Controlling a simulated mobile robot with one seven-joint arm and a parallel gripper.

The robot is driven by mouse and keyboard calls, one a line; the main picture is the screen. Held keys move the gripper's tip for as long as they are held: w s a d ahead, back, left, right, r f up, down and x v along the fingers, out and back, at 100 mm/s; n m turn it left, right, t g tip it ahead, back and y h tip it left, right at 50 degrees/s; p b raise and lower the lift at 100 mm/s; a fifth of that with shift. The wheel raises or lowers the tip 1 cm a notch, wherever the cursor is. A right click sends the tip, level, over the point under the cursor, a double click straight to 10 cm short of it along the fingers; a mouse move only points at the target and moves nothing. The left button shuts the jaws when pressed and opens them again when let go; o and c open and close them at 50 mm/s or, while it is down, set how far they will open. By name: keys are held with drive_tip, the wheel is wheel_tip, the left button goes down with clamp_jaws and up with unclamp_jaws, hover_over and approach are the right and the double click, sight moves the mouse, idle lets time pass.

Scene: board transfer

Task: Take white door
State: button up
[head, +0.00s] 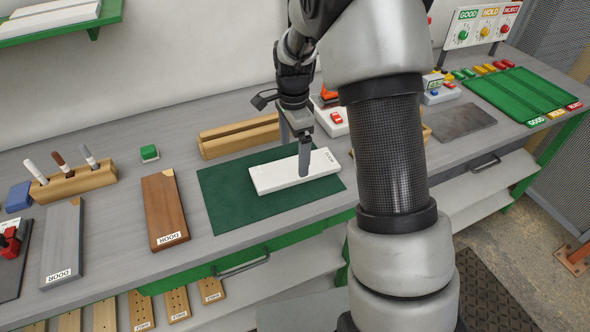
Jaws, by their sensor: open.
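My gripper (304,172) is over the door's right half, pointing down, with a finger seen in front of the board. It is open. Whether the fingers touch the door or straddle it cannot be told from this view.
A brown door (163,205) and a grey door (62,240) lie to the left. A wooden block (238,136) stands behind the mat. A marker holder (75,182) is at far left. A green sorting board (515,95) is at far right. My arm hides the bench right of the mat.

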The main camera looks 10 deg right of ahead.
sight(295, 167)
drive_tip(key=shift+w+d+f, duration=0.1)
drive_tip(key=shift+f, duration=1.25)
drive_tip(key=shift+w+d+f, duration=0.1)
drive_tip(key=shift+f, duration=1.2)
drive_tip(key=c, duration=1.3)
